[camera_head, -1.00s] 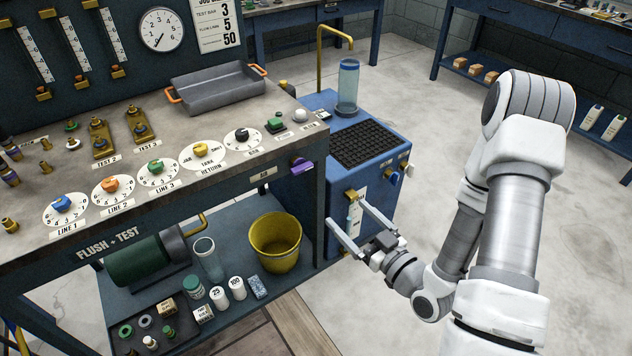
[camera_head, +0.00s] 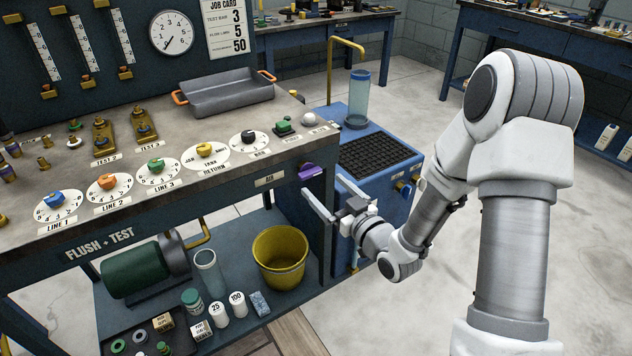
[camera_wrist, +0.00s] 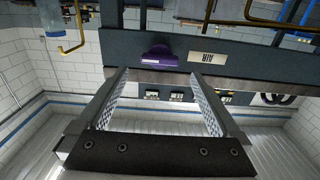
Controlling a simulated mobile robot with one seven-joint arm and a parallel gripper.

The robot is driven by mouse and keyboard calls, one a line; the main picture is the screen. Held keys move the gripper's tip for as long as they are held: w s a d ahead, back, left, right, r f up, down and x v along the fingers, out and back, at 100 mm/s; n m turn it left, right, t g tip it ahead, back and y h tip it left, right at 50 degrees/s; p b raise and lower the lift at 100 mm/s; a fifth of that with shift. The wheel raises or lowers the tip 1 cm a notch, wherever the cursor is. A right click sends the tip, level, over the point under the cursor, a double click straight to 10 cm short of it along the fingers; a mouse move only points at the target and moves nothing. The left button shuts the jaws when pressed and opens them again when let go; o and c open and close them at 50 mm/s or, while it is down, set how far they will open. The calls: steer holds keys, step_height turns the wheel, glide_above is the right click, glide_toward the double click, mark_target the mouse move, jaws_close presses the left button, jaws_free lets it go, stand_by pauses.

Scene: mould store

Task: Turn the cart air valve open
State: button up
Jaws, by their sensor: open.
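A purple valve handle (camera_head: 311,171) sits on the front edge of the flush and test bench (camera_head: 225,193), beside a small plate marked AIR (camera_head: 263,182). In the wrist view the purple handle (camera_wrist: 160,54) lies just beyond the fingertips, beside the AIR plate (camera_wrist: 208,57). My gripper (camera_head: 321,186) is open and empty, just below and right of the handle. In the wrist view my gripper (camera_wrist: 162,74) has its fingers spread either side of the handle's line. A gap seems to show; contact is not clear.
A blue unit (camera_head: 372,190) with a blue knob (camera_head: 405,187) stands right behind my gripper. A yellow bucket (camera_head: 281,257) sits on the bench's lower shelf. Line dials and a grey tray (camera_head: 225,96) are on the bench top. Open floor lies to the right.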

mark_target(313, 174)
steer(key=x, duration=0.5)
steer(key=c, duration=1.3)
